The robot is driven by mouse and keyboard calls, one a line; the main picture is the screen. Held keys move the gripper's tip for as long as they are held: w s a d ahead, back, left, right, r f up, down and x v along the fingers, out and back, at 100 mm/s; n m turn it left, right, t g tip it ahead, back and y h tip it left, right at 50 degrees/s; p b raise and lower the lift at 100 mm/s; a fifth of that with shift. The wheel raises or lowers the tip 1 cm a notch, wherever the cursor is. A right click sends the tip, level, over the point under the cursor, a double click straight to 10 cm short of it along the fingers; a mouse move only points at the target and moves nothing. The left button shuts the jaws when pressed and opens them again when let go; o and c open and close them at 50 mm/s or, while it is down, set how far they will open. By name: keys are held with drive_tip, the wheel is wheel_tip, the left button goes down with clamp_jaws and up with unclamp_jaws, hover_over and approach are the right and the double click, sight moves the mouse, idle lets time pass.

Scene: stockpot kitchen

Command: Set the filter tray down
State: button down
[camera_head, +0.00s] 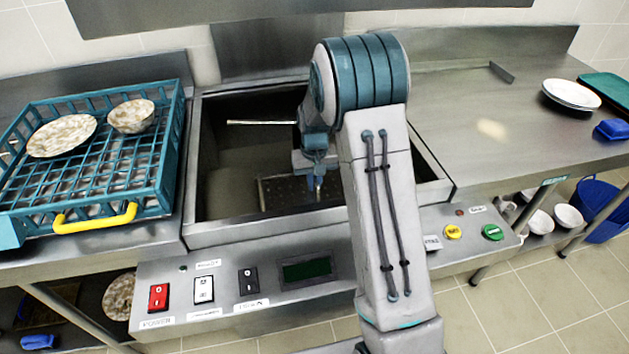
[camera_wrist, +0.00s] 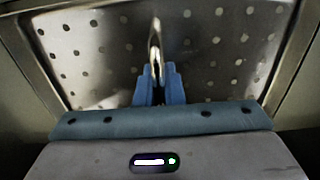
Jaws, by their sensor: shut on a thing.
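The filter tray (camera_head: 280,193) is a perforated metal sheet with a raised rim, seen inside the open basin of the machine. In the wrist view the filter tray (camera_wrist: 100,50) fills most of the picture, with a thin upright metal handle at its middle. My gripper (camera_head: 317,183) reaches down into the basin, and its blue fingers (camera_wrist: 156,75) are shut on that handle. My arm hides the right part of the tray in the head view. I cannot tell whether the tray touches the basin floor.
The steel basin (camera_head: 222,213) has walls close around the tray. A teal rack (camera_head: 167,180) with a dirty plate (camera_head: 62,135) and bowl (camera_head: 131,116) stands at left. The right counter (camera_head: 480,130) is mostly clear, with white plates (camera_head: 571,94) at its far end.

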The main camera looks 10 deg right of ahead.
drive_tip(key=c, duration=1.9)
unclamp_jaws()
drive_tip(key=shift+f, duration=0.15)
drive_tip(key=o, duration=0.4)
drive_tip(key=shift+c, duration=0.2)
wheel_tip(320, 180, up, 12)
drive_tip(key=shift+r, duration=0.2)
drive_tip(key=s+r+t, duration=0.1)
drive_tip(key=s+r, duration=0.1)
drive_tip(key=s, duration=1.1)
drive_tip(key=s+r+t, duration=0.1)
drive_tip(key=s+r, duration=0.2)
drive_tip(key=s, duration=1.1)
drive_tip(key=shift+s+r+t, duration=0.2)
drive_tip(key=shift+r+t, duration=0.1)
